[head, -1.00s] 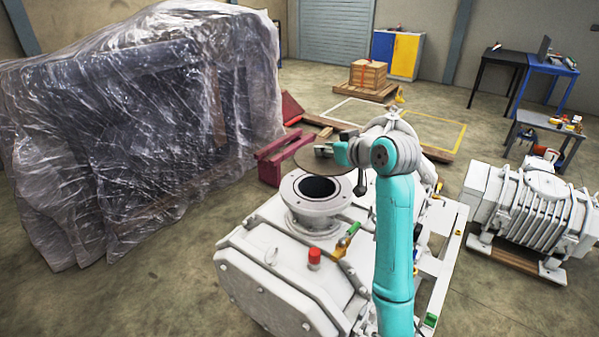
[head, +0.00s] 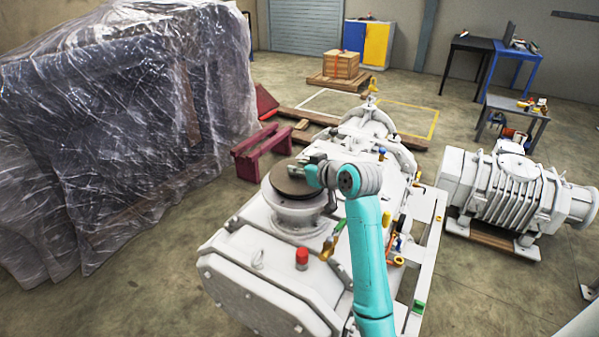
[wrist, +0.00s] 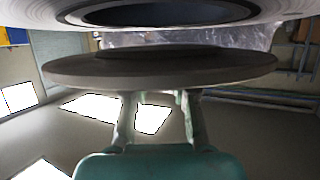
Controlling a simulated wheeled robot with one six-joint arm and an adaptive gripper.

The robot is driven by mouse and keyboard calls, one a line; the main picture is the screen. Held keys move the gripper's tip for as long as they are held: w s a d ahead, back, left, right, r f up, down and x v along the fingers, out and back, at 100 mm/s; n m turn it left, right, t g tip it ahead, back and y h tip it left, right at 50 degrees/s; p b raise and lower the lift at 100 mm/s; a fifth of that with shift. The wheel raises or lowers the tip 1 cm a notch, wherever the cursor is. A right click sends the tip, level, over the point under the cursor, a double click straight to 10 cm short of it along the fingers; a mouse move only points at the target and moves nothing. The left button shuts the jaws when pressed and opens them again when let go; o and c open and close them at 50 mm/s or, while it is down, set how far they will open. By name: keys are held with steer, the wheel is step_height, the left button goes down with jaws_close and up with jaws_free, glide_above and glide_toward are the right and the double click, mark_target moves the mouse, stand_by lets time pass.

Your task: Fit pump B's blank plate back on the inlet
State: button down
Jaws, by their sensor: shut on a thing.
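The blank plate (head: 291,183) is a round, dark brown-grey disc. My gripper (head: 312,174) is shut on its edge and holds it about level over pump B's inlet (head: 296,215), a pale round flange. The plate hides the inlet's opening in the head view. In the wrist view the plate (wrist: 160,72) is edge-on between the two fingers of my gripper (wrist: 159,98). The inlet flange (wrist: 60,22) with its dark opening shows there past the plate, with a visible gap between them. The fingertips are partly hidden by the plate.
A red cap (head: 302,257) and a green-handled valve (head: 332,240) stand on the pump near the inlet. A plastic-wrapped machine (head: 110,130) stands at left, a dark red stand (head: 262,153) behind the inlet. Another pump (head: 505,195) stands at right.

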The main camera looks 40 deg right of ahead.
steer(key=shift+f, duration=0.5)
steer(key=shift+f, duration=0.1)
steer(key=shift+f, duration=0.3)
steer(key=shift+f, duration=0.2)
steer(key=c, duration=0.9)
jaws_free()
steer(key=shift+r, duration=0.15)
steer(key=v, duration=1.2)
steer(key=shift+r, duration=0.45)
